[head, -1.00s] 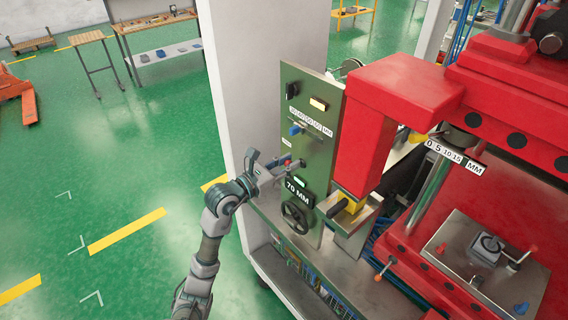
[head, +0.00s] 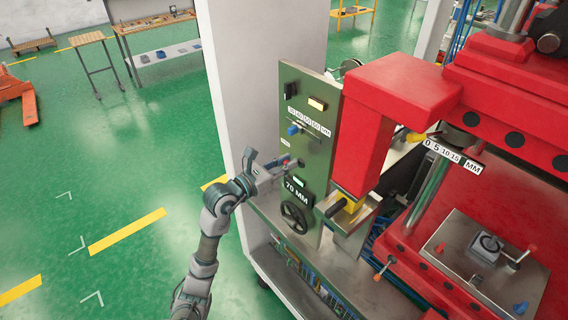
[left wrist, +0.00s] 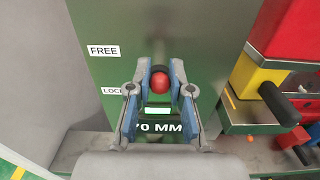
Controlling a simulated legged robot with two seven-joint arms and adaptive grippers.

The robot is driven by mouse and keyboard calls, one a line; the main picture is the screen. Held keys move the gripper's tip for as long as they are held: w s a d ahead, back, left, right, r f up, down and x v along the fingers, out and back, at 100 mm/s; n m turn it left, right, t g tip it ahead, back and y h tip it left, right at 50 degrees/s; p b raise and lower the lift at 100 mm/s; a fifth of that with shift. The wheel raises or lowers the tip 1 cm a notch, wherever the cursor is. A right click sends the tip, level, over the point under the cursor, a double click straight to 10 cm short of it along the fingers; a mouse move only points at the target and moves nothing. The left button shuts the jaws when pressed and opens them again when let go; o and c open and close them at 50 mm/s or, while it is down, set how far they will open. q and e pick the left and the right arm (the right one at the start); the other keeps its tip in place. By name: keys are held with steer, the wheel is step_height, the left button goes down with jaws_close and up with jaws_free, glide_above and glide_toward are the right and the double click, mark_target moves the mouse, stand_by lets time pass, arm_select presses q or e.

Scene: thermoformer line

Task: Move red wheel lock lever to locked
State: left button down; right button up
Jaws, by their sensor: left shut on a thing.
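The red knob of the wheel lock lever (left wrist: 160,86) stands out from the green panel in the left wrist view, near the height of the LOCK label (left wrist: 112,91) and below the FREE label (left wrist: 104,51). My left gripper (left wrist: 161,72) is shut on this lever, with one finger on each side of the knob. In the head view my left gripper (head: 268,168) reaches the panel (head: 318,120) from the left and mostly hides the lever. Below it are the 70 MM display (head: 297,191) and the black handwheel (head: 295,217). My right gripper is not in view.
A white column (head: 262,75) stands behind the panel's left side. A red press frame (head: 405,85) and a yellow block with a black handle (head: 345,207) are close on the right. A metal ledge (head: 335,262) runs below. Green floor is open at left.

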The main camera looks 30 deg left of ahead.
arm_select(q)
steer(key=shift+f, duration=0.15)
steer(key=shift+f, duration=0.2)
steer(key=shift+s+a+f+b, duration=0.2)
steer(key=shift+s+f+b, duration=0.2)
steer(key=shift+f+b, duration=0.35)
steer(key=shift+r, duration=0.1)
